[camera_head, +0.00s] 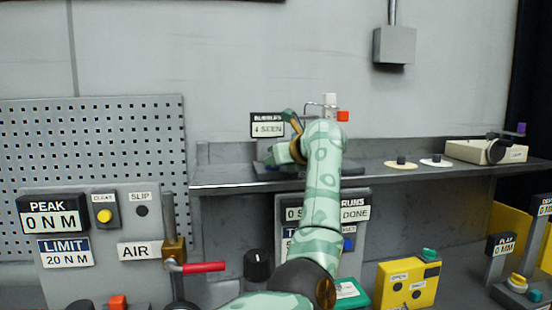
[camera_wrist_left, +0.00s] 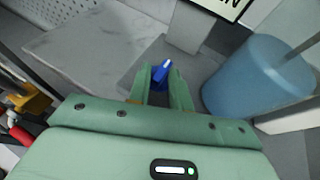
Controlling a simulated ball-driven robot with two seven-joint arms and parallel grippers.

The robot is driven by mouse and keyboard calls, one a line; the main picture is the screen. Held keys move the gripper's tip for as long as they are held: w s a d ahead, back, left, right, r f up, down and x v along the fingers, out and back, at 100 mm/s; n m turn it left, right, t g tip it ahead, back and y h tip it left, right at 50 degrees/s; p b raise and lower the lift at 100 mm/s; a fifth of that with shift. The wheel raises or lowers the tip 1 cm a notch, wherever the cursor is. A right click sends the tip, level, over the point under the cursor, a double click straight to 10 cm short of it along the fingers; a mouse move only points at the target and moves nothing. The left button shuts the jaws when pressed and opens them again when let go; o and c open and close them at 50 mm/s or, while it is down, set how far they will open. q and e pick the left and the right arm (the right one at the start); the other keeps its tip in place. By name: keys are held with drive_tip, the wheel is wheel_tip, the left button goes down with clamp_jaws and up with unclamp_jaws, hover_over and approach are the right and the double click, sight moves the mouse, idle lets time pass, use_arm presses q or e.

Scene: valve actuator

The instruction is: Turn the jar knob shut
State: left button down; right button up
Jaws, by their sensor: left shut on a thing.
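The blue knob (camera_wrist_left: 162,72) shows in the left wrist view between the fingers of my left gripper (camera_wrist_left: 163,84), which is shut on it. Just right of the fingers in that view stands a blue cylinder (camera_wrist_left: 258,78), likely the jar, apart from them. In the head view my left gripper (camera_head: 272,156) is low over the back shelf, below the "BUBBLES 4 SEEN" sign (camera_head: 267,125). My own wrist and forearm hide the jar and knob there. My right gripper is not in view.
The grey shelf (camera_head: 440,173) carries two round pads and a cream device (camera_head: 486,150) at the right. Below are a panel with a red-handled air valve (camera_head: 203,267) and a yellow box (camera_head: 408,284). A pegboard (camera_head: 95,150) stands at left.

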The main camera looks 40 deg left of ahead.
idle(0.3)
use_arm(q)
drive_tip(key=c, duration=1.3)
unclamp_jaws()
drive_tip(key=shift+w+a+f, duration=0.1)
drive_tip(key=shift+w+a, duration=0.05)
drive_tip(key=v, duration=1.6)
drive_tip(key=shift+p, duration=0.3)
